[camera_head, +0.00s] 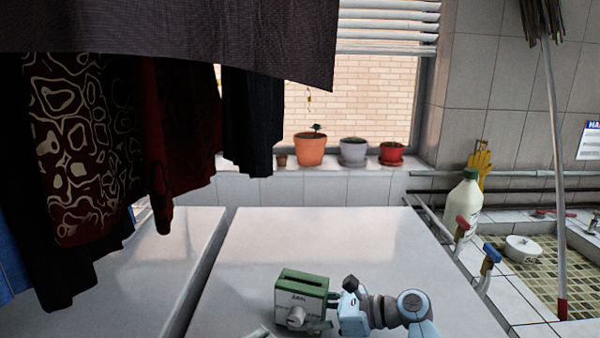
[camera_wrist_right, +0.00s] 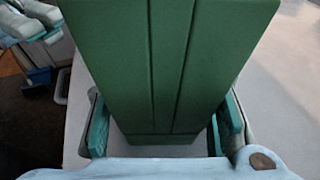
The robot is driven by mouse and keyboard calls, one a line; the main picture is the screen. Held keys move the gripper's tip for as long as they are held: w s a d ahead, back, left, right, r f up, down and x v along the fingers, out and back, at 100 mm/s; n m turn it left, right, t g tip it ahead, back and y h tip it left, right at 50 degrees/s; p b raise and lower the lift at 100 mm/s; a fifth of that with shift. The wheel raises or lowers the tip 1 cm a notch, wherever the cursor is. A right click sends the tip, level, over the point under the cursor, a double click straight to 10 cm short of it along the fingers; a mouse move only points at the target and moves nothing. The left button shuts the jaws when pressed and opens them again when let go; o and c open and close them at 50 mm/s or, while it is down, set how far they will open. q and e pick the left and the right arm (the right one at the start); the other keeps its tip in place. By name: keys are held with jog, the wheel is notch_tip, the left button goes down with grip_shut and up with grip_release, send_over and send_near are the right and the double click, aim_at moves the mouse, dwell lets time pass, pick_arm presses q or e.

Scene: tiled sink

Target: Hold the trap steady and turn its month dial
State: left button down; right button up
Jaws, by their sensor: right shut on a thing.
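The trap (camera_head: 303,291) is a green and white box with small dark print on its front. It stands near the front of the grey-white top in the head view. Its pale round dial (camera_head: 296,316) sticks out low on the front. My right gripper (camera_head: 328,311) comes in from the right and is shut on the trap. In the right wrist view, the trap's grooved green face (camera_wrist_right: 165,65) fills the space between the fingers. Part of my left gripper (camera_head: 259,333) shows at the bottom edge, apart from the dial; its jaw opening is unclear.
The grey-white top (camera_head: 320,240) is clear behind the trap, with a gap on its left. Dark clothes (camera_head: 80,150) hang at upper left. A white bottle (camera_head: 464,203) and a tiled sink (camera_head: 530,270) are at right. Potted plants (camera_head: 310,148) line the windowsill.

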dwell(0.3)
jog(key=o, duration=0.9)
jog(key=shift+o, duration=0.2)
